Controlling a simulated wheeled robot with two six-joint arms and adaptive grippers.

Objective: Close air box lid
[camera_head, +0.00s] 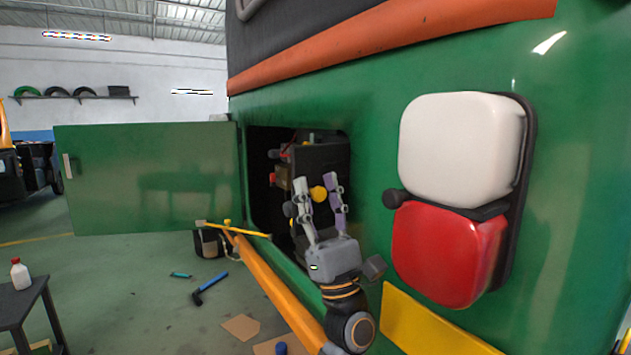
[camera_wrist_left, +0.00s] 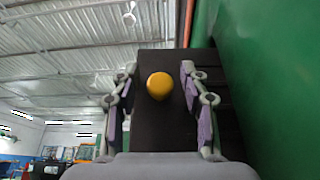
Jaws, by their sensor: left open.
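A black air box (camera_head: 322,158) sits inside the dark compartment in the green vehicle side. A round yellow knob (camera_head: 318,193) shows on its dark face. In the left wrist view, the knob (camera_wrist_left: 159,86) stands out from a dark flat panel (camera_wrist_left: 160,132), which looks like the air box lid; whether it is ajar I cannot tell. My left gripper (camera_head: 317,183) is open, its fingers pointing at the compartment. In the left wrist view the fingers (camera_wrist_left: 159,70) lie on either side of the knob, with gaps. My right gripper is not in view.
The green compartment door (camera_head: 150,178) stands swung open to the left. A red-and-white tail lamp (camera_head: 455,195) is right of the opening. An orange bar (camera_head: 270,285) runs below it. A small table (camera_head: 25,300) with a bottle (camera_head: 20,275) stands at far left.

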